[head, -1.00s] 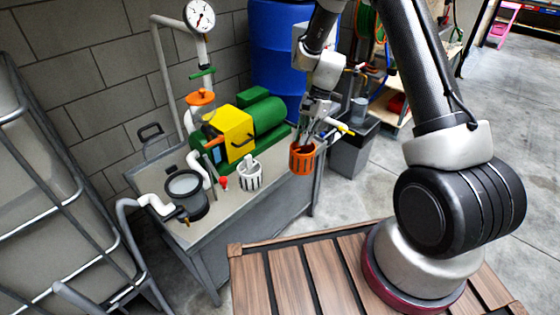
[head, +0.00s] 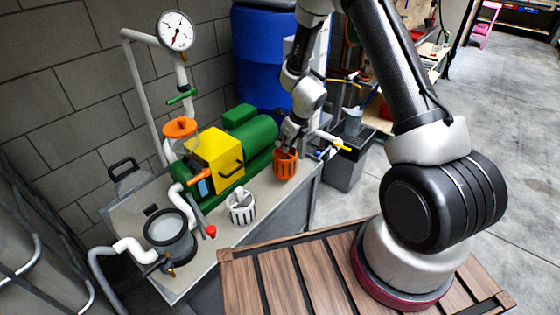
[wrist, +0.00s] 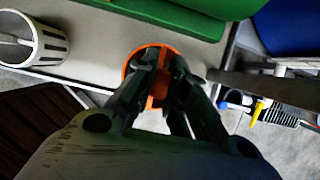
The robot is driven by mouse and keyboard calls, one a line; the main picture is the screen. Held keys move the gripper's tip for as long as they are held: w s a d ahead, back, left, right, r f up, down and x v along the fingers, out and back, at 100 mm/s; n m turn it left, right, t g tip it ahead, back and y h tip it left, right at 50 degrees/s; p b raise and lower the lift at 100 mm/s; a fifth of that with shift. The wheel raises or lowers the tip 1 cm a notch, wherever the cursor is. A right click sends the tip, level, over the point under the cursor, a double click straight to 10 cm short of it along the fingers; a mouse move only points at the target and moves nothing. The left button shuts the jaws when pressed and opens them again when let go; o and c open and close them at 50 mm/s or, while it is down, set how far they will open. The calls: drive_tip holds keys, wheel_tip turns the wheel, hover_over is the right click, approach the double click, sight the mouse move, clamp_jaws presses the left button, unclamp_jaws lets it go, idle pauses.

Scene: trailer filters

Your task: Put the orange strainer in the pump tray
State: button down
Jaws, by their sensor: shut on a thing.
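The orange strainer (head: 285,163) is a slotted cup at the right end of the grey pump tray (head: 262,197), beside the green pump. My gripper (head: 291,140) is above it, with its fingers closed on it. In the wrist view the fingers (wrist: 162,72) reach into the strainer's orange rim (wrist: 128,68) and hide part of it. The strainer looks upright over the tray's surface. I cannot tell whether its base touches the tray.
A white strainer (head: 241,207) and a red knob (head: 211,232) stand left of the orange one. The green pump (head: 258,140) with its yellow guard (head: 215,155) is behind. A blue drum (head: 262,60) and a grey bin (head: 350,158) are nearby.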

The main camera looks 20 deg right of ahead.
drive_tip(key=shift+f, duration=2.35)
drive_tip(key=c, duration=1.5)
unclamp_jaws()
drive_tip(key=shift+f, duration=0.1)
drive_tip(key=shift+o, duration=0.2)
drive_tip(key=s+d+r+n, duration=0.2)
drive_tip(key=s+r+n, duration=0.2)
drive_tip(key=r, duration=0.7)
drive_tip(key=s+d+r+n+y, duration=0.1)
drive_tip(key=s+r+n, duration=0.4)
drive_tip(key=r, duration=0.5)
drive_tip(key=s+d+r+n, duration=0.2)
drive_tip(key=s+r+n, duration=0.2)
drive_tip(key=r, duration=0.7)
drive_tip(key=s+d+r+n+h, duration=0.1)
drive_tip(key=s+d+r+n, duration=0.2)
drive_tip(key=s+n, duration=0.2)
drive_tip(key=s+d+r+n+h, duration=0.1)
drive_tip(key=s+d+r+n, duration=0.1)
drive_tip(key=s+n, duration=0.3)
drive_tip(key=s+d+r+n+h, duration=0.1)
drive_tip(key=s+d+r+n, duration=0.2)
drive_tip(key=s, duration=0.9)
wheel_tip(320, 180, up, 2)
drive_tip(key=n, duration=0.2)
drive_tip(key=shift+d+n+t+h, duration=0.3)
drive_tip(key=shift+n, duration=0.1)
